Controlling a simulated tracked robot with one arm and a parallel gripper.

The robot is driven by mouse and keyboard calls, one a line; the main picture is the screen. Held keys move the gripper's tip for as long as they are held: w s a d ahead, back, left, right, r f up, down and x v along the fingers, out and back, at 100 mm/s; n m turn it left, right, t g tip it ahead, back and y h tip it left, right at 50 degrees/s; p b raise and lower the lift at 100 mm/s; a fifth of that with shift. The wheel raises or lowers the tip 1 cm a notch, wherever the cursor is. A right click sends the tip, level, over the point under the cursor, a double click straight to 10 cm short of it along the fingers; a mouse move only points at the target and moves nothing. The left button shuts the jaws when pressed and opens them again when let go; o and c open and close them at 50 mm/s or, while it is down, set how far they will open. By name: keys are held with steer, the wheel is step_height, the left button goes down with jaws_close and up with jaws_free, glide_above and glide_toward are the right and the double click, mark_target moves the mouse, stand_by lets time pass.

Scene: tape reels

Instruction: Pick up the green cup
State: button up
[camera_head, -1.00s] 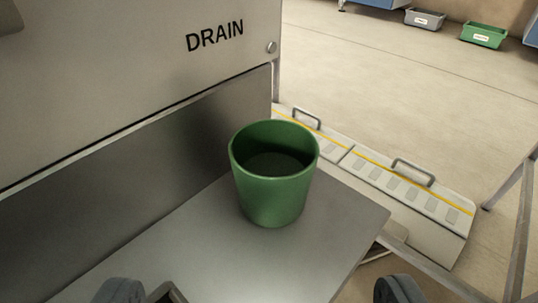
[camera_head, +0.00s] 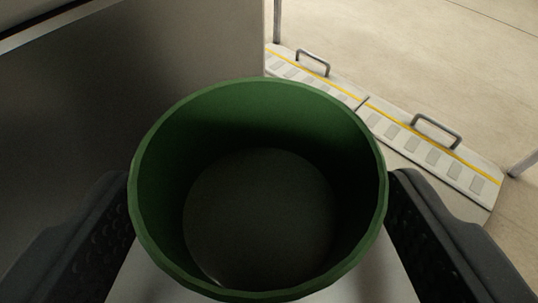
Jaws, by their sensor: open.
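The green cup (camera_head: 258,92) stands upright and fills the middle of the view. I look down into it, and it appears empty. My gripper (camera_head: 260,190) is open, with one dark finger on the left of the cup and one on the right. The fingers straddle the cup close to its sides; whether either touches it I cannot tell. The cup's base is hidden by its own walls. It stands on a pale grey shelf (camera_head: 355,283), of which only a little shows below.
A grey metal panel (camera_head: 150,65) rises behind and to the left of the cup. Low white ramp sections (camera_head: 440,150) with yellow stripes and metal handles lie on the floor at the right. The beige floor beyond is open.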

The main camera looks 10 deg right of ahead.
steer(key=shift+w, duration=0.1)
steer(key=c, duration=1.2)
steer(key=shift+o, duration=0.2)
steer(key=shift+r, duration=0.15)
